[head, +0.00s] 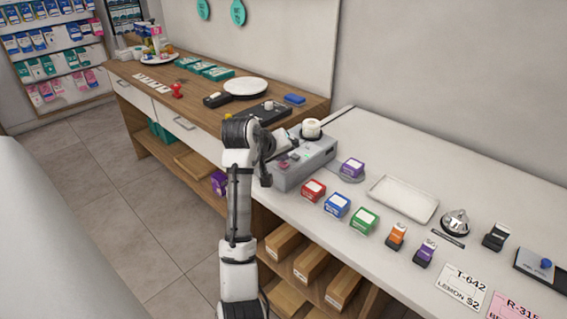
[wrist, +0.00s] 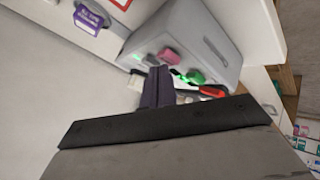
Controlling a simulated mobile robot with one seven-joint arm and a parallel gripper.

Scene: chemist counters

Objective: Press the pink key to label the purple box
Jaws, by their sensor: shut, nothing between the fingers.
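The grey labelling machine (head: 312,158) stands on the white counter, with a white roll on top. Its pink key (wrist: 169,54) shows in the wrist view beside a green key (wrist: 194,76). The pink key also shows in the head view (head: 284,166). The purple box (head: 352,167) sits on a round grey plate at the machine's right side, with a pale top; it shows at the upper left of the wrist view (wrist: 88,18). My gripper (wrist: 157,72) is shut and empty. Its tips appear just short of the pink key; I cannot tell whether they touch.
Red (head: 313,190), blue (head: 337,206) and green (head: 364,220) boxes stand along the counter's front edge. A white tray (head: 403,198) and a bell (head: 455,222) lie further right. A wooden counter (head: 205,95) with a white plate adjoins at the left.

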